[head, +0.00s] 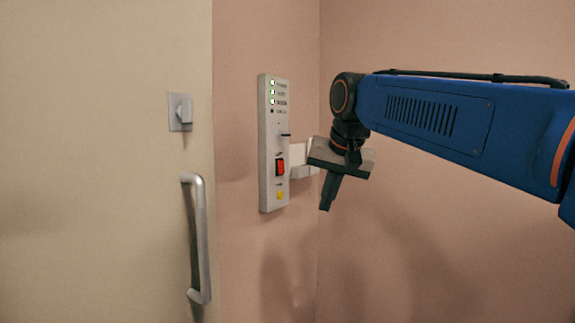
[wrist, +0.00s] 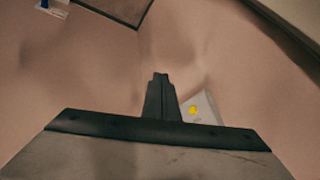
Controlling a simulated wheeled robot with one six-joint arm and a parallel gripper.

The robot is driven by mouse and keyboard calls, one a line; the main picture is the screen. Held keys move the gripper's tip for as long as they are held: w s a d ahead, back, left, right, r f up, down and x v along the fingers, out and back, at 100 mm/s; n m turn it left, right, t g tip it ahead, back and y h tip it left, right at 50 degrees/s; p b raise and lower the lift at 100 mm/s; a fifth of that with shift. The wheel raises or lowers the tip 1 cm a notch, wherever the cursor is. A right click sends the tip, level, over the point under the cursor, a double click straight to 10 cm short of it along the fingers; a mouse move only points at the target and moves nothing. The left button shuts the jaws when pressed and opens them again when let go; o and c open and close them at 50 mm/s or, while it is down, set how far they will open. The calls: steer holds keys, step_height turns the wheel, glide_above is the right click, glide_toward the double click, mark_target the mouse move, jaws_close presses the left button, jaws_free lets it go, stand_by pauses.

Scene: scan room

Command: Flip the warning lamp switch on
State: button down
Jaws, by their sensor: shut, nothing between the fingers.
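A tall grey control panel (head: 266,150) is on the pink wall to the right of the door. It carries a red rocker switch (head: 280,166) in a black frame, a small dark lever (head: 285,136) above it, a yellow button (head: 280,195) near the bottom and several small lights (head: 272,92) at the top. The labels are too small to read. My gripper (head: 325,205) is shut and empty, to the right of the panel and apart from it, pointing down. In the wrist view the gripper's fingers (wrist: 161,78) are together; the yellow button (wrist: 193,111) shows beside them, and the switch is hidden.
The cream door (head: 100,220) at the left has a long metal handle (head: 203,240) and a small grey lock knob (head: 183,110). A white box-like fitting (head: 303,172) sits between panel and gripper, partly hidden. The wall below my gripper is bare.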

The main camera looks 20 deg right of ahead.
mark_target(281, 167)
steer(key=w+r+m, duration=0.3)
steer(key=w+r, duration=0.8)
steer(key=r, duration=0.3)
steer(key=shift+w+a+r+m+t, duration=0.3)
steer(key=shift+a+r+t, duration=0.05)
steer(key=shift+a+t, duration=0.05)
steer(key=shift+w+a+f, duration=0.45)
steer(key=shift+w+f, duration=1)
steer(key=shift+w+a+f, duration=0.45)
steer(key=shift+w+f, duration=1)
steer(key=shift+w, duration=0.05)
steer(key=shift+w+a+f, duration=0.45)
steer(key=shift+w+f, duration=1)
